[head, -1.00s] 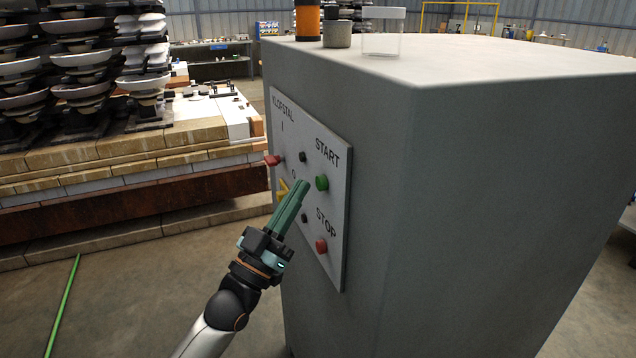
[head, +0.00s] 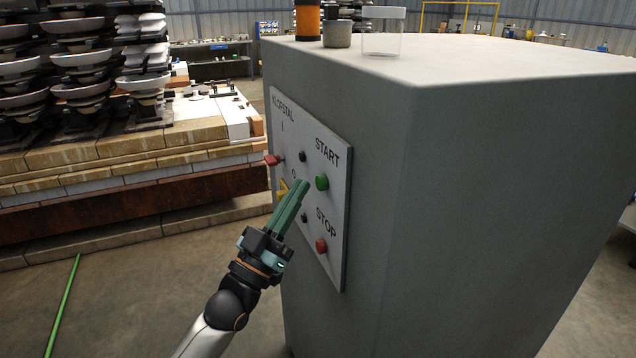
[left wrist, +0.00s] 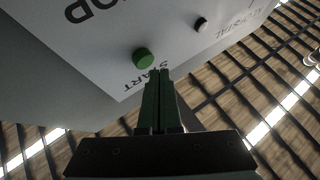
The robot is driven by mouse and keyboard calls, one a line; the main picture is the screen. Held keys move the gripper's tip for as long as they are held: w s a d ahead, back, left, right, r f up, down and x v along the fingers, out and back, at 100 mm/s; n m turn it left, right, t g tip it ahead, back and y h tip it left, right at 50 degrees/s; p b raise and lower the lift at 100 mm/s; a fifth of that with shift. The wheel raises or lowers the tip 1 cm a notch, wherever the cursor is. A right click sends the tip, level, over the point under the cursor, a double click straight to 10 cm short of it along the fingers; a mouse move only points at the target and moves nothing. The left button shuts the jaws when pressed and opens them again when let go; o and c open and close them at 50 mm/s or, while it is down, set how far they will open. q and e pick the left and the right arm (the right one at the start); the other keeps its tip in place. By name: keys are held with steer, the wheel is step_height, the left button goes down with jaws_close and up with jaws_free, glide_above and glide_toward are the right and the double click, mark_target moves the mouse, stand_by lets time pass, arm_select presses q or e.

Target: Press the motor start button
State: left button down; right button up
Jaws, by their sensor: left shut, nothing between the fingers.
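The green start button (head: 322,183) sits under the word START on a light panel (head: 338,255) on the side of a grey cabinet. It also shows in the left wrist view (left wrist: 143,58), just beyond my fingertips. My left gripper (head: 304,186) is shut and empty. Its tips are just left of the green button in the head view, and I cannot tell whether they touch the panel. The red stop button (head: 321,246) is lower on the panel. My right gripper is not in view.
The panel also has a red switch (head: 272,160) and a small black knob (head: 302,156). The grey cabinet (head: 460,180) fills the right side. An orange-black container (head: 307,20), a grey cup (head: 337,34) and a clear jar (head: 382,42) stand on top. Insulator stacks (head: 85,90) stand at left.

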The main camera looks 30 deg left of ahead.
arm_select(q)
steer(key=shift+w, duration=0.15)
stand_by(0.7)
steer(key=shift+w+d, duration=0.2)
steer(key=shift+d, duration=0.05)
steer(key=shift+w+d, duration=0.35)
stand_by(0.8)
steer(key=shift+s+a, duration=0.1)
stand_by(0.3)
steer(key=shift+s+a+p, duration=0.35)
steer(key=shift+s+a, duration=0.15)
steer(key=shift+s, duration=0.05)
steer(key=shift+s+a, duration=0.1)
steer(key=shift+s+a, duration=1.55)
steer(key=shift+s, duration=0.3)
